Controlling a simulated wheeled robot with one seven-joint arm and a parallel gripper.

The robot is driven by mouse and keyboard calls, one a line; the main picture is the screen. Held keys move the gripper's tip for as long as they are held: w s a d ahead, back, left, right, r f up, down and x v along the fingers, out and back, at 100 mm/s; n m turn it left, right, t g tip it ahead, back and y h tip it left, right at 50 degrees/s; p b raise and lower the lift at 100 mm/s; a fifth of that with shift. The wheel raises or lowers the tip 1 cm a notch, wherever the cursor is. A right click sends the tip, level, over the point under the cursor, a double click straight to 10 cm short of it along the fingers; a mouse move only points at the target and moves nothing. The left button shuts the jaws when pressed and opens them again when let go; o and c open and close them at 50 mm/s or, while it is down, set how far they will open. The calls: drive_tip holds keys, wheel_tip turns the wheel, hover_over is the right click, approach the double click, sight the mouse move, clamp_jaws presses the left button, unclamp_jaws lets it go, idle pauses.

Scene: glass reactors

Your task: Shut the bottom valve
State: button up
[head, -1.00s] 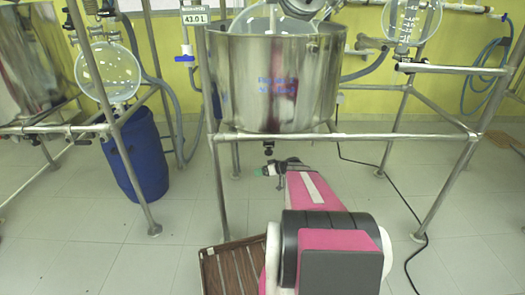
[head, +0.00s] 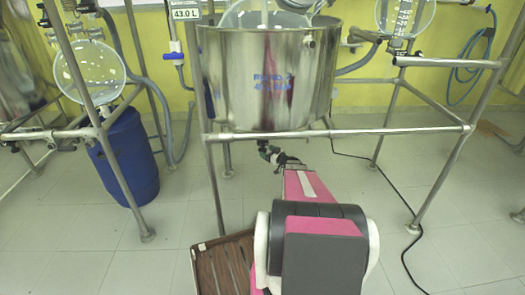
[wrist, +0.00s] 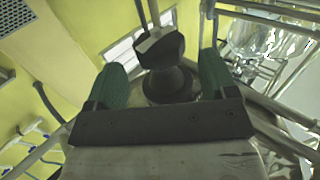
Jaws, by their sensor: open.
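The steel vessel (head: 262,85) sits in a pipe frame, with the bottom valve (head: 264,143) under it, small and partly hidden by my gripper (head: 270,153). In the wrist view the valve's black handle (wrist: 160,48) and rounded black body (wrist: 170,86) show between the two green fingers of my gripper (wrist: 160,75). The fingers are open, one on each side of the valve, with a visible gap to it on both sides. I cannot tell the depth between fingertips and handle exactly.
The frame's front rail (head: 340,132) crosses above my arm. A blue drum (head: 128,158) stands at left. A brown slatted platform (head: 220,268) lies beside my arm. A black cable (head: 400,195) runs across the floor at right. The floor under the vessel is mostly clear.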

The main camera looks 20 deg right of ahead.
sight(263, 149)
drive_tip(key=shift+x, duration=1.85)
drive_tip(key=c, duration=0.9)
drive_tip(key=n+g+y, duration=0.2)
drive_tip(key=n+y, duration=0.1)
drive_tip(key=shift+w+d+g+y, duration=0.1)
drive_tip(key=shift+w+g+y, duration=0.05)
drive_tip(key=shift+g+y, duration=0.25)
drive_tip(key=n+g+y, duration=0.3)
drive_tip(key=g, duration=0.1)
drive_tip(key=shift+n+g, duration=0.3)
drive_tip(key=n+g+y, duration=0.1)
drive_tip(key=n+g, duration=0.1)
drive_tip(key=g, duration=0.1)
drive_tip(key=shift+y, duration=0.4)
drive_tip(key=shift+n+g+y, duration=0.3)
drive_tip(key=shift+n+g, duration=1.6)
drive_tip(key=shift+g, duration=1)
